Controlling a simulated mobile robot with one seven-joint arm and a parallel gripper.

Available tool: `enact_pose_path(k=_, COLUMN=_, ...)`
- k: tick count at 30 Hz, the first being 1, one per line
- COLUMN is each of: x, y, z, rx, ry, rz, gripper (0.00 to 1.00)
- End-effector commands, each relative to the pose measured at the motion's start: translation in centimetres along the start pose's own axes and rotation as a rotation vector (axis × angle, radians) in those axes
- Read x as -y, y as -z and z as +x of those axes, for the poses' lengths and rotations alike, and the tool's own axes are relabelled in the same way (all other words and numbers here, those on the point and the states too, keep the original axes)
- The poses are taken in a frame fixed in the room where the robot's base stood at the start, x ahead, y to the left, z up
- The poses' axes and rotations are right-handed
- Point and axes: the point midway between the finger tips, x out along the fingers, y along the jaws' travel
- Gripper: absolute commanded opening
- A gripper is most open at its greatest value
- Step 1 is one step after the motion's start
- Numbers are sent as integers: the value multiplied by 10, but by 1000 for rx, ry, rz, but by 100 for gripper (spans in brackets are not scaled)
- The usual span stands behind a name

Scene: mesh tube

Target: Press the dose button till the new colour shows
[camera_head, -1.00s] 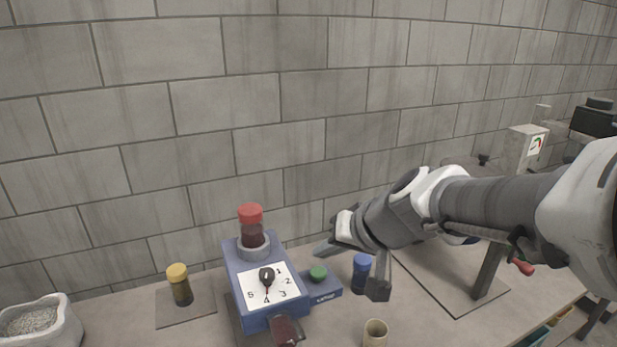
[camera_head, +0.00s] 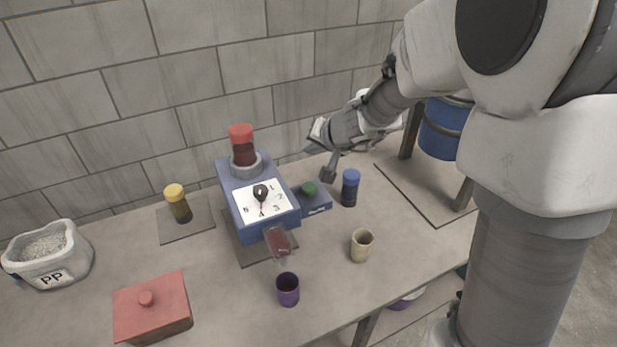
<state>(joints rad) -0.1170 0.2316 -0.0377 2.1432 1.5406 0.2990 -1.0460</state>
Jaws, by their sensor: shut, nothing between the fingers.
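A blue dosing machine (camera_head: 236,184) stands on the bench with a white numbered dial plate (camera_head: 268,209), a black knob and a dark red spout (camera_head: 279,242) at its front. A red-capped bottle (camera_head: 242,147) of dark red contents sits upright in its top collar. The green dose button (camera_head: 310,188) is on a small blue block at the machine's right side. My gripper (camera_head: 319,163) is shut and empty, above and a little behind the button, apart from it. Its fingertips are small in this view. A purple cup (camera_head: 288,291) stands in front of the spout.
A blue-capped bottle (camera_head: 350,187) stands close right of the button block. A beige cup (camera_head: 361,245) is at front right, a yellow-capped bottle (camera_head: 177,204) at left. A red lidded box (camera_head: 152,309) and a PP tub (camera_head: 48,256) stand farther left. The wall is close behind.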

Motion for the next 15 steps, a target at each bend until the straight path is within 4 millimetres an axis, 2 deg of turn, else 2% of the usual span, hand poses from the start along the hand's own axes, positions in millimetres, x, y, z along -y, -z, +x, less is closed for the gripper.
enact_pose_path(k=8, x=-1, y=-1, z=1, rx=1, ry=0, rz=0, gripper=0)
enact_pose_path(k=15, x=-9, y=-10, z=12, rx=1, ry=0, rz=2, gripper=0)
